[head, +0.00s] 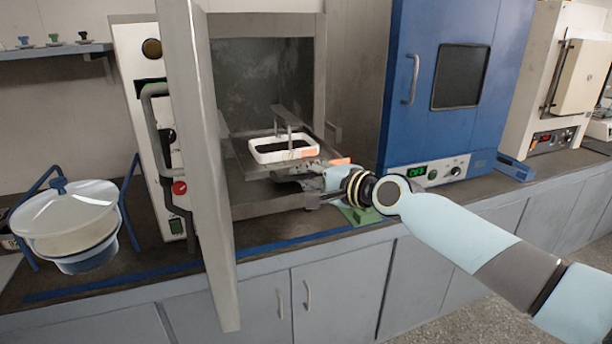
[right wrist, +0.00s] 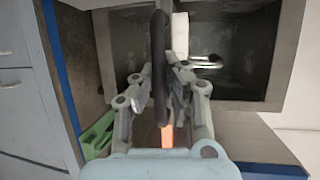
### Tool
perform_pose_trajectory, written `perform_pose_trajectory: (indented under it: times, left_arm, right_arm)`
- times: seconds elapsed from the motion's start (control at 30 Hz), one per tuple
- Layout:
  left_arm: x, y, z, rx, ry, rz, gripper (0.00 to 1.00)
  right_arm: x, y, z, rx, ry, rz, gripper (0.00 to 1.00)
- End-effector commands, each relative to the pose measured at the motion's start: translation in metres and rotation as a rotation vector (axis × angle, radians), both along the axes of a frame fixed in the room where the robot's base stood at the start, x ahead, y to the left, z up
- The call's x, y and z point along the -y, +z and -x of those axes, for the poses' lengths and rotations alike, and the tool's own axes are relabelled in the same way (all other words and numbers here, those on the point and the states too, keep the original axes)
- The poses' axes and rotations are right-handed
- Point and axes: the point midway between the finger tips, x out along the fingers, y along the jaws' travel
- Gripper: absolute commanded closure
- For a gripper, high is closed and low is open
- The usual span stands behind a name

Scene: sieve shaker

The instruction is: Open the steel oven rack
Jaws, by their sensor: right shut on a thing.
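The oven stands open, its grey door (head: 205,180) swung out toward me on the left. The steel rack (head: 252,173) sits low in the chamber, its front edge near the opening. My right gripper (head: 290,180) is at the front of the rack. In the right wrist view my right gripper (right wrist: 158,82) is shut on a dark bar (right wrist: 160,50) that looks like the rack's handle. The fingers partly hide the rack's front. My left gripper is not in view.
A blue oven (head: 430,80) stands just right of my right gripper. A white lidded pot (head: 70,220) in a blue stand is at the left. A green object (head: 362,215) lies on the counter below my right wrist. The dark counter front is mostly clear.

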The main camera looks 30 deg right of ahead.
Motion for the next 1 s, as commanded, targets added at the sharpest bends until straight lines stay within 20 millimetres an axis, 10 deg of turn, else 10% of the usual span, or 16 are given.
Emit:
perform_pose_trajectory:
  times: [0.3, 0.63, 1.0]
  left_arm:
    - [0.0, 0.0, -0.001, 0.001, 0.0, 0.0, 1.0]
    - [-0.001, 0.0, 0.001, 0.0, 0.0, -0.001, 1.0]
    - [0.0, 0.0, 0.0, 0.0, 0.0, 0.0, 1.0]
  right_arm:
    - [0.0, -0.001, 0.0, -0.003, 0.0, 0.001, 0.65]
    - [0.002, 0.0, 0.007, -0.003, 0.0, 0.004, 0.65]
    - [0.011, 0.009, 0.064, -0.004, 0.0, 0.005, 0.65]
